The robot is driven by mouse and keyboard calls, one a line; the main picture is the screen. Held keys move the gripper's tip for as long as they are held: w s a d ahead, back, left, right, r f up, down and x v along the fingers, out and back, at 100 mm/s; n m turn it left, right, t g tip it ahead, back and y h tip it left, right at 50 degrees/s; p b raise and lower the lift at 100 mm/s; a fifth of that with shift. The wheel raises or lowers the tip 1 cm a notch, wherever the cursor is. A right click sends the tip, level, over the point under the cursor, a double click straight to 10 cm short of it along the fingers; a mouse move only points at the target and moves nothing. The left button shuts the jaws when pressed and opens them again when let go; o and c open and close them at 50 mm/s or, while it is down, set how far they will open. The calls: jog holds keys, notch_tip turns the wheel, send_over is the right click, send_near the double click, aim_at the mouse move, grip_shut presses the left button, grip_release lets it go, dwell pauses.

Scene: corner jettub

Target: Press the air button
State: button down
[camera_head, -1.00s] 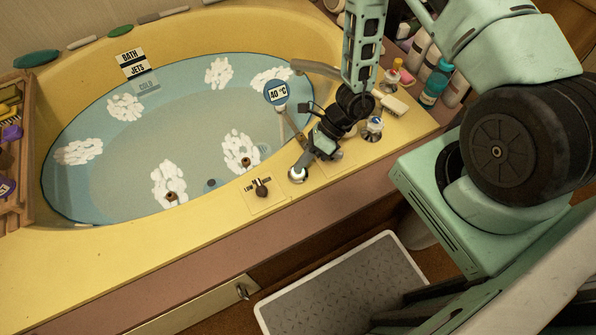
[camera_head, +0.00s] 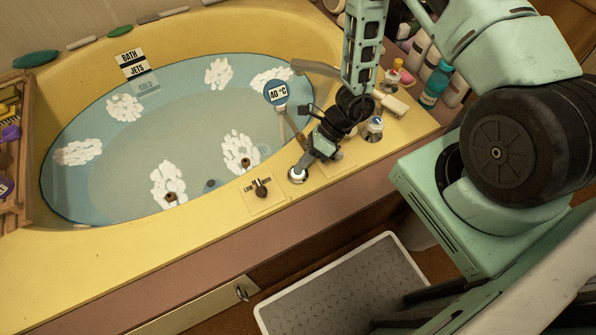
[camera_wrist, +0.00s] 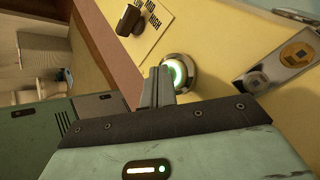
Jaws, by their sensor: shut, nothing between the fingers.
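The air button (camera_head: 296,175) is a round metal button on the yellow tub rim, right of the selector knob. In the wrist view the button (camera_wrist: 178,72) shows a metal ring and a lit green-white centre. My gripper (camera_head: 301,168) is shut and empty, with its fingers pointing down at the button. In the wrist view the closed fingertips (camera_wrist: 160,75) overlap the button's left edge. I cannot tell whether they touch it. The fingers hide part of the button.
The selector knob (camera_head: 261,187) on its LOW–HIGH plate is left of the button. A plate with two round fittings (camera_wrist: 277,62) lies to the right in the wrist view.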

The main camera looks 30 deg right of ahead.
jog(key=shift+f, duration=0.15)
jog(key=shift+r+p, duration=0.7)
jog(key=shift+r, duration=0.2)
jog(key=shift+r+p, duration=2.35)
jog(key=shift+r, duration=0.65)
